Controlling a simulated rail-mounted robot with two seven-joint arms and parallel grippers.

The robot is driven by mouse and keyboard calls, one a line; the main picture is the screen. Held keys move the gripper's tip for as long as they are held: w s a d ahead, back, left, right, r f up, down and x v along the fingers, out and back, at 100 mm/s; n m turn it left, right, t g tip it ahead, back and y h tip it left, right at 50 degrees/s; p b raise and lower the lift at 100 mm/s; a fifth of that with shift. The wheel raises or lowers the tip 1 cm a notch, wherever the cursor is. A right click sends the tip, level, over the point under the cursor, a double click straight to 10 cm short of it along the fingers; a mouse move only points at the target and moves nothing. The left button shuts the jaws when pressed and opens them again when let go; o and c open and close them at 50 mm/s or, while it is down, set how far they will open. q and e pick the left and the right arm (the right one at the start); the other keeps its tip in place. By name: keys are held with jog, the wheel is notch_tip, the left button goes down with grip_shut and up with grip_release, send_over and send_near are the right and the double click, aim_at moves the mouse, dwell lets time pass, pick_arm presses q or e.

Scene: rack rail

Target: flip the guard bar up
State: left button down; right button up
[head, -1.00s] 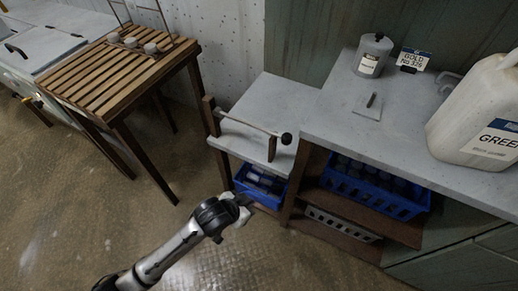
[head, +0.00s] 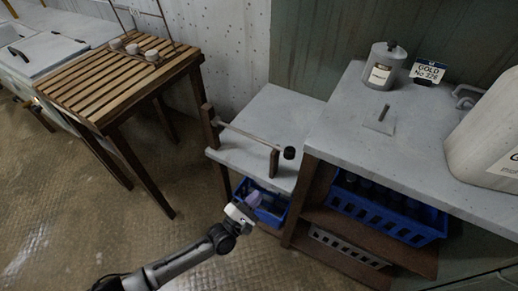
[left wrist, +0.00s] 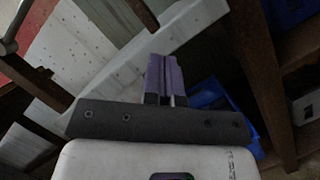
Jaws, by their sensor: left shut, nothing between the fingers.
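The guard bar (head: 245,132) is a thin light rod with a black knob (head: 289,153) at its right end. It lies about level along the front of the low grey shelf (head: 270,110), between a tall wooden post (head: 209,126) on the left and a short wooden post (head: 274,163) near the knob. My left gripper (head: 254,200) is below and in front of the shelf, apart from the bar. Its purple fingers (left wrist: 165,75) are closed together and empty in the left wrist view. My right gripper is not in view.
A blue crate (head: 262,218) sits under the low shelf, behind my left gripper. A higher counter (head: 345,135) with a grey canister (head: 384,66) and a white jug (head: 485,145) stands to the right. A slatted wooden table (head: 120,82) stands left, with open floor before it.

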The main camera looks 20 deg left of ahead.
aim_at(251, 137)
pick_arm(q)
jog(key=shift+s+a+r+n+t+y, duration=0.25)
jog(key=shift+a+r+n+t+y, duration=0.45)
jog(key=shift+n, duration=1.4)
jog(key=shift+s+a+r+n+t+y, duration=0.2)
jog(key=shift+a+r+n+t+y, duration=0.5)
jog(key=shift+n, duration=1.4)
jog(key=shift+s+a+r+n+t+y, duration=0.35)
jog(key=shift+r+n+t+y, duration=0.55)
jog(key=shift+n, duration=1.2)
jog(key=shift+w+f, duration=0.1)
jog(key=b+x, duration=0.2)
jog(key=x, duration=0.8)
jog(key=shift+w+d+b, duration=0.1)
jog(key=shift+b, duration=0.2)
notch_tip(251, 137, up, 2)
jog(key=shift+w+r, duration=0.3)
jog(key=shift+r, duration=0.75)
